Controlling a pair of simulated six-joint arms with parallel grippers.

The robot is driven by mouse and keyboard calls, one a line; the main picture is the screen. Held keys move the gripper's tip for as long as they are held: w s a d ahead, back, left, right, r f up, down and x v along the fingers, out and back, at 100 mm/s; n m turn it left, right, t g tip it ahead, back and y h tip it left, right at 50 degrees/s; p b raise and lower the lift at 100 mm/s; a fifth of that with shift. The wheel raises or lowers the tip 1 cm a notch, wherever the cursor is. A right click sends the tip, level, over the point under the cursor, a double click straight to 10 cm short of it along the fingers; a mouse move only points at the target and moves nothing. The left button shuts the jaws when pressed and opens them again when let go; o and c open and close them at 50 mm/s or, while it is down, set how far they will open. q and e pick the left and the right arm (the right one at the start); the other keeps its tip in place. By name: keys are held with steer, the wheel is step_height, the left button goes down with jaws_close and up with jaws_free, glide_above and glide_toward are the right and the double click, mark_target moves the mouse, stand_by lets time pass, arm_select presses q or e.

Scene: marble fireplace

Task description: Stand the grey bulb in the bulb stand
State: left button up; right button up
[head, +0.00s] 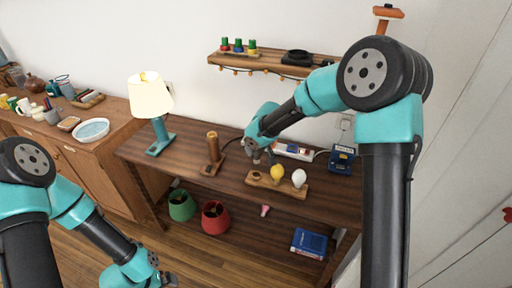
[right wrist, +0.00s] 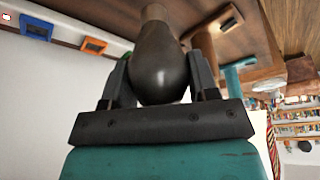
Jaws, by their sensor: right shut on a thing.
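The grey bulb (right wrist: 160,62) is dark and glossy, held between the two fingers of my right gripper (right wrist: 160,84) in the right wrist view, with its narrower brownish base pointing away from the gripper. In the head view my right gripper (head: 264,157) is above the left end of the bulb stand (head: 283,188). The stand is a wooden block on the dark table, with a yellow bulb (head: 277,172) in its middle and a white bulb (head: 299,178) at its right. Its left place looks empty. My left gripper (head: 168,279) is low at the bottom edge, its fingers unclear.
A teal lamp (head: 158,127) and a wooden lamp base (head: 213,155) stand left on the table. A power strip (head: 293,151) and a blue box (head: 342,157) are behind the stand. A wall shelf (head: 234,60) hangs above. Green and red shades (head: 215,217) sit below.

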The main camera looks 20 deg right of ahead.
mark_target(257, 162)
steer(key=shift+f, duration=2.75)
steer(key=shift+f, duration=1.55)
steer(key=o, duration=1)
steer(key=v, duration=1.7)
steer(key=shift+r, duration=0.2)
